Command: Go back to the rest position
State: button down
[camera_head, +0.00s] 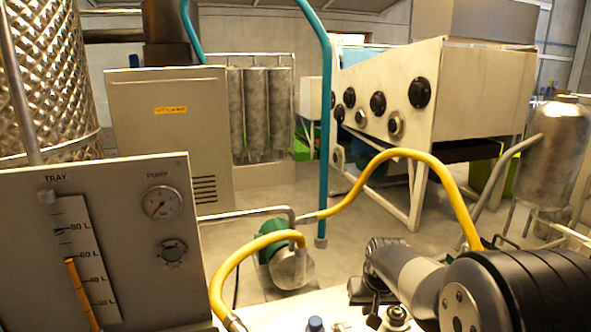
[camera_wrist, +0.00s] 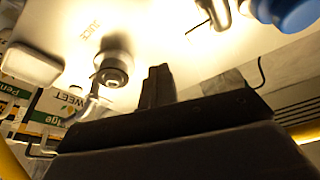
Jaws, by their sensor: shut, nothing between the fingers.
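My gripper (camera_wrist: 158,85) shows in the wrist view as dark fingers close together, with nothing seen between them. It points at a pale panel (camera_wrist: 150,30) that carries the word JUICE. A round metal tap or knob (camera_wrist: 112,70) sits on that panel, left of the fingers. In the head view my arm reaches in from the lower right, above a white surface (camera_head: 335,302). The dark wrist end is small there, and its fingertips cannot be made out clearly.
A blue cap (camera_wrist: 297,14) and a metal fitting (camera_wrist: 216,14) are at the wrist view's top right. A gauge panel (camera_head: 120,240) stands at the left. A yellow hose (camera_head: 405,153) arches behind my arm. A teal pipe (camera_head: 326,130) stands mid-view. Floor (camera_head: 245,200) is open beyond.

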jog(key=shift+w+a+n+y+p, duration=0.15)
jog(key=shift+w+a+n+y, duration=0.1)
jog(key=shift+w+n, duration=0.4)
jog(key=shift+w+a+n+y+p, duration=0.15)
jog(key=shift+w+n+y, duration=0.15)
jog(key=shift+n, duration=0.65)
jog(key=shift+r, duration=0.1)
